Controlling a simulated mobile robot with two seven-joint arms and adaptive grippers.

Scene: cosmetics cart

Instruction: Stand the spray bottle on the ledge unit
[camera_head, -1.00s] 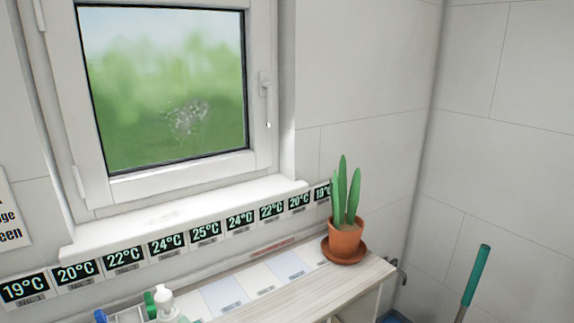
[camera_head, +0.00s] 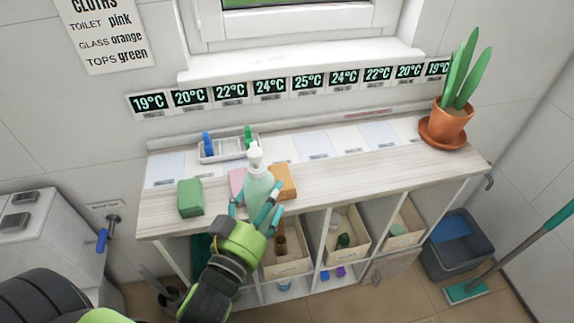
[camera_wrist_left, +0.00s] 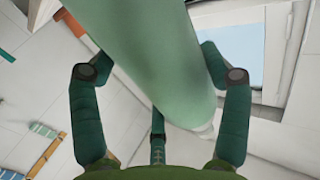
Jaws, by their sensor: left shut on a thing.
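The spray bottle (camera_head: 258,186), pale green with a white pump top, is upright in the head view at the front edge of the ledge unit's wooden top (camera_head: 350,172). My left gripper (camera_head: 257,207) is shut around its body from the front. The wrist view shows the bottle (camera_wrist_left: 150,60) large between the teal fingers (camera_wrist_left: 160,85). The fingers and hand hide its base, so I cannot tell whether it touches the top. My right gripper is not in view.
Green (camera_head: 191,198), pink (camera_head: 237,181) and orange (camera_head: 283,181) blocks lie around the bottle. A tray (camera_head: 228,154) stands behind. A potted plant (camera_head: 447,122) is at the right end. The top between the orange block and plant is mostly clear.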

